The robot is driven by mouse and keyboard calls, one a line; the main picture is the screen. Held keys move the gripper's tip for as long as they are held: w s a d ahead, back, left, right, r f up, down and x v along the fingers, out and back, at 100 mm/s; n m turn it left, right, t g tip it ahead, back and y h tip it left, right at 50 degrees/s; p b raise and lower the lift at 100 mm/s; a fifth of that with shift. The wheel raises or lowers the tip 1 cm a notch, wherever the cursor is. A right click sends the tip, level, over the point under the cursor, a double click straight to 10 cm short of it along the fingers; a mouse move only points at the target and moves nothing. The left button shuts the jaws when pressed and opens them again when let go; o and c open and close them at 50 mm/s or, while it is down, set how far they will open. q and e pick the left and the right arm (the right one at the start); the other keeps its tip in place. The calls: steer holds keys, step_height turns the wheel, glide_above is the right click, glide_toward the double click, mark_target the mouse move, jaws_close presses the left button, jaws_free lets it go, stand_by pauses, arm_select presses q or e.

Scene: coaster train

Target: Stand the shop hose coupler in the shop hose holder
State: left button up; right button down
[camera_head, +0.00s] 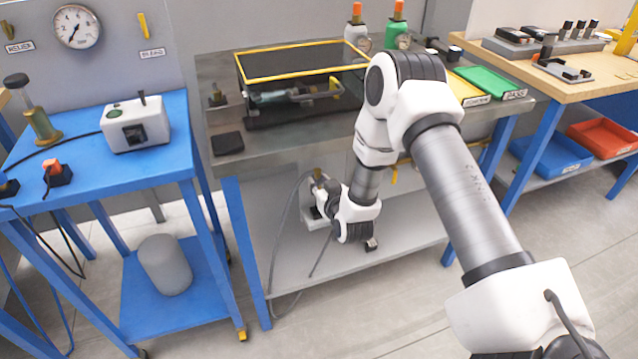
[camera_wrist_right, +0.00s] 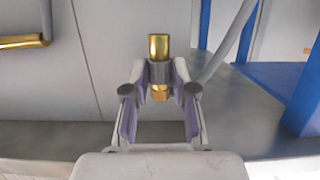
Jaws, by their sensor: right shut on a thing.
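My right gripper (camera_wrist_right: 160,78) is shut on the hose coupler (camera_wrist_right: 159,46), a brass piece with a grey collar, in the right wrist view. Brass shows above and below the collar between the fingertips. In the head view, my right gripper (camera_head: 325,190) reaches down under the grey bench's top, above the lower shelf, and the coupler (camera_head: 318,175) shows small beside it. A pale block (camera_head: 312,217), possibly the hose holder, sits just below and behind the gripper, partly hidden by it. I cannot tell whether the coupler touches it. My left gripper is not in view.
A grey hose (camera_head: 273,235) loops down at the left of the lower shelf (camera_head: 370,240). A blue cart (camera_head: 190,150) stands close at left. A brass bar (camera_wrist_right: 22,41) shows in the wrist view. The shelf's right part looks clear.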

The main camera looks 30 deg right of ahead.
step_height(320, 180, down, 5)
steer(key=b, duration=0.4)
steer(key=shift+d+f, duration=0.1)
steer(key=shift+f, duration=0.45)
steer(key=shift+r, duration=0.1)
stand_by(0.9)
steer(key=shift+f+b, duration=1.15)
steer(key=shift+f, duration=0.5)
stand_by(0.4)
steer(key=c, duration=0.9)
jaws_free()
steer(key=shift+o, duration=0.2)
